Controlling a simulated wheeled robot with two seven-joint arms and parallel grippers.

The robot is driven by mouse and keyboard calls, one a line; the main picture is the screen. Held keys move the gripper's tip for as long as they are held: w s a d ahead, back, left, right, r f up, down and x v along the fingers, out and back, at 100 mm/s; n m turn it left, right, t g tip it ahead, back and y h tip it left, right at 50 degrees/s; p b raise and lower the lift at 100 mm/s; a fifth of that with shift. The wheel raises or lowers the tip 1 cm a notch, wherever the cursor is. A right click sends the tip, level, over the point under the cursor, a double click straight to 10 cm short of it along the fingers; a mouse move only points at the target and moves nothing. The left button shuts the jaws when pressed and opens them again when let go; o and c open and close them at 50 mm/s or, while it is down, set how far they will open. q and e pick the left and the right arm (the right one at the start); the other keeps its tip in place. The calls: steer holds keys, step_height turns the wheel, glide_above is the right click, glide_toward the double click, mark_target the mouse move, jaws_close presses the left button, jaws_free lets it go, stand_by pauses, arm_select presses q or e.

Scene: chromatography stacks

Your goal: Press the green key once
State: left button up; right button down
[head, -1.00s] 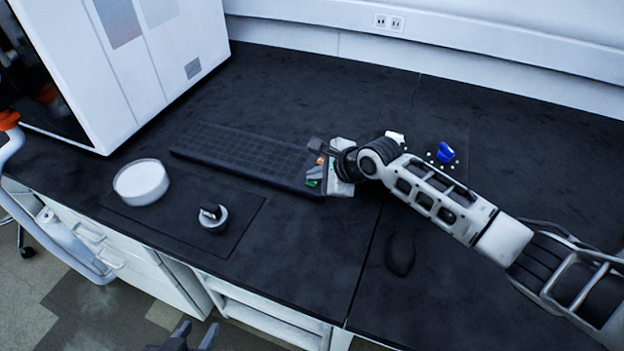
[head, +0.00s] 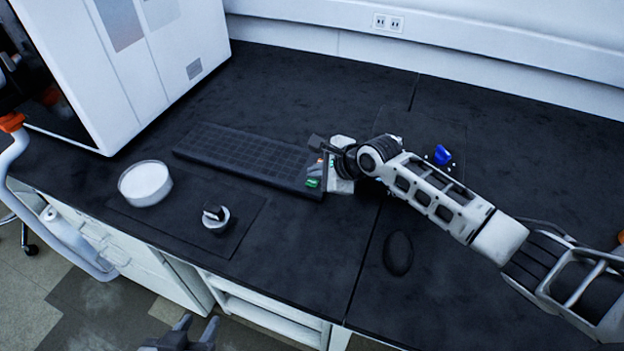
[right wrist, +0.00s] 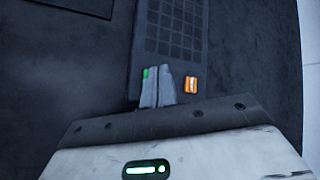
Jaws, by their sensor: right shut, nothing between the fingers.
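The green key (head: 313,183) is at the right end of a long black keyboard (head: 235,152). In the right wrist view, the green key (right wrist: 146,73) shows as a small patch at the left edge of the fingertips, which hide part of it. My right gripper (head: 322,166) is shut and empty, over the keyboard's right end. In the right wrist view its fingertips (right wrist: 158,70) are together between the green key and an orange key (right wrist: 191,85). I cannot tell whether they touch a key. My left gripper (head: 195,328) is open and empty, low in front of the bench.
A white round dish (head: 145,183) and a dark-and-white knob (head: 215,216) are at the bench's front left. A blue knob (head: 442,155) is behind my right forearm. A black oval object (head: 398,253) lies right of centre. A large white instrument (head: 150,65) stands back left.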

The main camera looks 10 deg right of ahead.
mark_target(316, 184)
step_height(316, 184, up, 3)
steer(key=p, duration=0.3)
steer(key=shift+r+p, duration=0.1)
steer(key=shift+p, duration=0.25)
steer(key=shift+r, duration=0.95)
